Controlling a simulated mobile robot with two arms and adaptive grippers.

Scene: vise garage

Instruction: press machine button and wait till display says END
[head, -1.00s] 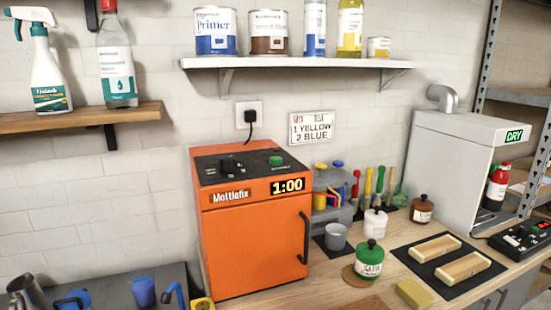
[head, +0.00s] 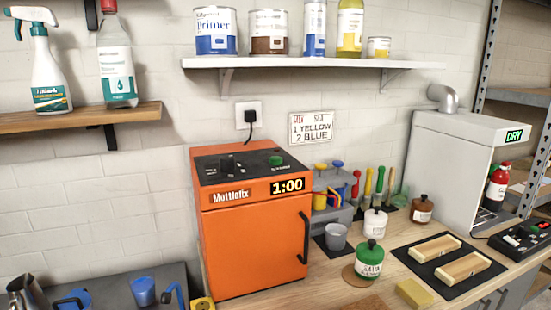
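The machine is an orange box labelled Mottlefix (head: 250,245), standing on the wooden bench in the head view, with its door shut and a black handle on the door's right side. A green button (head: 276,161) sits on the black top panel at the right, beside a black knob (head: 228,164) at the left. Neither of my grippers shows in the head view.
A white machine (head: 455,165) with a DRY display stands at the right. A green-lidded jar (head: 369,260), a grey cup (head: 335,236) and two wooden blocks on a black mat (head: 427,266) lie between them. A white shelf (head: 310,63) with cans hangs above.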

